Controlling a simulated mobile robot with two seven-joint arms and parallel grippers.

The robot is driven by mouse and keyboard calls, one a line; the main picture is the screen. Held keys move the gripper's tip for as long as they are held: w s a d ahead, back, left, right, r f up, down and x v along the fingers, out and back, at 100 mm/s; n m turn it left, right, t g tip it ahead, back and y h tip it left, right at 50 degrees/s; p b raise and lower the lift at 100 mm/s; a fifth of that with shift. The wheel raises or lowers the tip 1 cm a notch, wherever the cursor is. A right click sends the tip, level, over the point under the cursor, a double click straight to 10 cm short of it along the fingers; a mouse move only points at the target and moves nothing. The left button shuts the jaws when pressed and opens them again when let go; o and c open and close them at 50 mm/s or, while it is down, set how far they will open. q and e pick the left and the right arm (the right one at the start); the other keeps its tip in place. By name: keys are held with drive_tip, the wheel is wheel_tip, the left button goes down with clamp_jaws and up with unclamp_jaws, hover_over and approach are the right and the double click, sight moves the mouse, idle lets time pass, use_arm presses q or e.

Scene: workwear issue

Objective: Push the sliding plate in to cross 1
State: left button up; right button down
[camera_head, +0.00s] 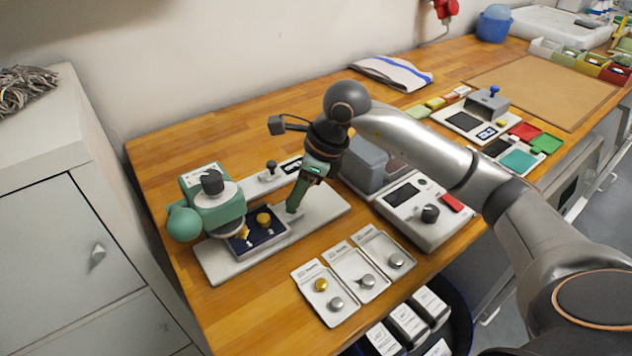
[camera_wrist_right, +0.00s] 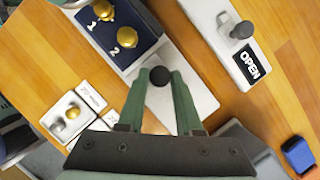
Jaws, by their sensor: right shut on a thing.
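The sliding plate (camera_head: 268,237) is dark blue and lies on the light base of a green hand press (camera_head: 213,205). It carries two gold pieces, marked 1 and 2 in the right wrist view (camera_wrist_right: 108,45). In the head view the plate's left end is close to the press head. My right gripper (camera_head: 293,209) reaches down at the plate's right end. In the right wrist view its fingers (camera_wrist_right: 160,86) are shut on a round black knob (camera_wrist_right: 159,75) at that end. The crosses are not clearly visible. My left gripper is not in view.
A small lever (camera_head: 271,171) with an OPEN sign (camera_wrist_right: 250,65) stands behind the plate. Small trays with metal buttons (camera_head: 360,262) lie in front. A grey device with a dial (camera_head: 425,212) stands to the right. Bare wood lies left of the press.

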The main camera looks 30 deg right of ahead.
drive_tip(key=shift+a, duration=0.15)
drive_tip(key=c, duration=0.6)
unclamp_jaws()
drive_tip(key=shift+r, duration=0.1)
drive_tip(key=v, duration=1.2)
drive_tip(key=shift+s+r, duration=0.15)
drive_tip(key=shift+r, duration=0.05)
